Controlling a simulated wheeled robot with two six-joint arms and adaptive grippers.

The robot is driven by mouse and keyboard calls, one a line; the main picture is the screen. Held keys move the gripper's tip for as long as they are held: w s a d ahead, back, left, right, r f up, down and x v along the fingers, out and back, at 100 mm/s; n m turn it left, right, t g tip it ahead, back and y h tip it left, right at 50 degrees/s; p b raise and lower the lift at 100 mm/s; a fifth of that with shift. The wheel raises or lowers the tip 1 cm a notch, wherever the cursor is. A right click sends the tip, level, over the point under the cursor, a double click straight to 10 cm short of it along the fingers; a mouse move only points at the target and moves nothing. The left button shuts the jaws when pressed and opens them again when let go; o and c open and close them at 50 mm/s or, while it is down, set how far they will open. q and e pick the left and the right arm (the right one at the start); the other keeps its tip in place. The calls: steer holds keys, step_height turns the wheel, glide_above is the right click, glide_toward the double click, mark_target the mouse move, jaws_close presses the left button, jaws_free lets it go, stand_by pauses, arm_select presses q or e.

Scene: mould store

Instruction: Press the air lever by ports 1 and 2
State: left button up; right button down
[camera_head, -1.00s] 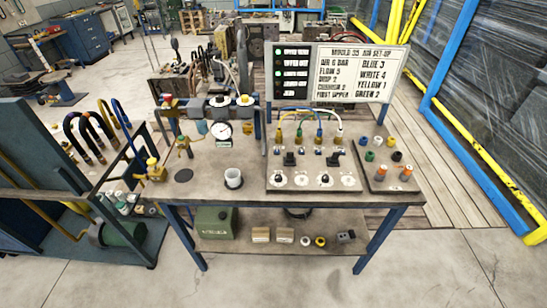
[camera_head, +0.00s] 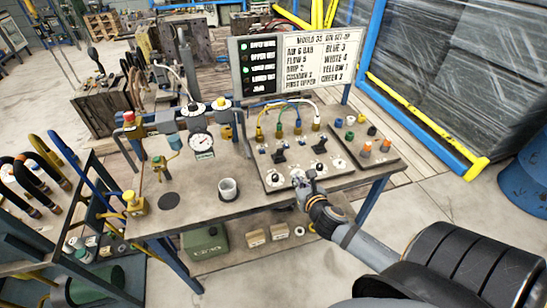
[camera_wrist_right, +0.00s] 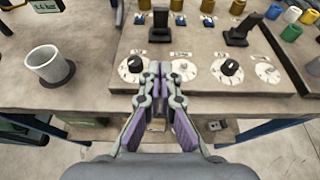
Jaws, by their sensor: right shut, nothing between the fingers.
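Two black levers stand on the grey panel (camera_head: 262,184) on the bench. The right lever (camera_head: 305,141) stands by the other pair, and shows in the wrist view (camera_wrist_right: 240,30). Port numbers are too small to read. My right gripper (camera_wrist_right: 160,68) is shut and empty, over the row of white dials, on the near side of the left lever and apart from it. In the head view the right gripper (camera_head: 298,178) is at the panel's front edge. My left gripper is out of view.
A white cup (camera_head: 228,190) stands left of the panel. A round gauge (camera_head: 201,143) and valves stand behind it. A set-up board (camera_head: 310,55) rises behind the panel. A tray of coloured caps (camera_head: 370,145) is at the right. The bench's front left is mostly clear.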

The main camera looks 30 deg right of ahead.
steer(key=shift+d, duration=0.15)
steer(key=p, duration=0.2)
glide_toward(281, 153)
steer(key=w+f, duration=0.2)
steer(key=f, duration=0.1)
steer(key=shift+d, duration=0.15)
steer(key=shift+w+d+r+p, duration=0.15)
steer(key=shift+w+r, duration=0.1)
steer(key=shift+w, duration=0.3)
steer(key=shift+w+d+r+p, duration=0.15)
steer(key=shift+w+r, duration=0.15)
steer(key=shift+w, duration=0.25)
steer(key=shift+w+r, duration=0.1)
steer(key=shift+w, duration=0.35)
steer(key=shift+d, duration=0.15)
